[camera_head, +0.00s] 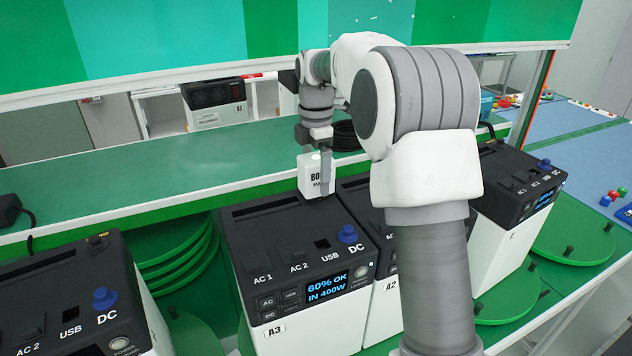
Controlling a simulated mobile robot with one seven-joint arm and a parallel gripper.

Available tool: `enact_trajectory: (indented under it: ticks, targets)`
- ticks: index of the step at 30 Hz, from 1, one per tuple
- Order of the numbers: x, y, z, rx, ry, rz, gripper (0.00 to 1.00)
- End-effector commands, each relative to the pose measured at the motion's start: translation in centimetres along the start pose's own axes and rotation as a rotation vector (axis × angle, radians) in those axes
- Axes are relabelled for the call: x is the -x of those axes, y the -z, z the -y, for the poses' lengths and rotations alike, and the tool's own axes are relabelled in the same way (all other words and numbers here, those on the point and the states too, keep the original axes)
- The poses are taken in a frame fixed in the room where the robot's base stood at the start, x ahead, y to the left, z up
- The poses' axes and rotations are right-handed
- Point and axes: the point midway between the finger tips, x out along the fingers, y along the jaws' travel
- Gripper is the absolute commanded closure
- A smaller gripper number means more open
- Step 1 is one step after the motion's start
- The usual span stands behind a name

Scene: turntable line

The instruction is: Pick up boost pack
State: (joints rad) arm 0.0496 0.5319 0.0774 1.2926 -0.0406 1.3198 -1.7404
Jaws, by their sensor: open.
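The boost pack (313,178) is a small white block with dark lettering, partly hidden by my gripper. It is at the back right of the black top of the power station marked A3 (290,238). I cannot tell whether it rests on that top or is held just above it. My gripper (322,180) points down at the pack, with a grey finger in front of its right side. The jaws are open, and the other finger is hidden.
More power stations stand close by: one at the left (75,295), one marked A2 partly behind my arm, and one at the right (510,185). A green shelf (130,190) runs behind them. Black cable coils (345,135) lie on it. Green round plates (575,230) are at the right.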

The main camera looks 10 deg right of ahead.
Motion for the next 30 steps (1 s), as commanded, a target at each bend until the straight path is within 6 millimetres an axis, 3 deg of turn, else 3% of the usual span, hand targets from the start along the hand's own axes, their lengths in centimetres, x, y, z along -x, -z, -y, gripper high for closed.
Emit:
enact_trajectory:
  ticks: [9, 25, 26, 30]
  targets:
    - [-0.70, -0.01, 0.01, 0.000, -0.001, 0.000, 0.00]
    - [-0.64, -0.01, 0.00, -0.001, -0.001, 0.000, 0.95]
    - [-0.64, -0.01, 0.00, -0.001, -0.001, 0.000, 1.00]
    - [-0.63, -0.01, 0.00, -0.001, -0.001, 0.000, 1.00]
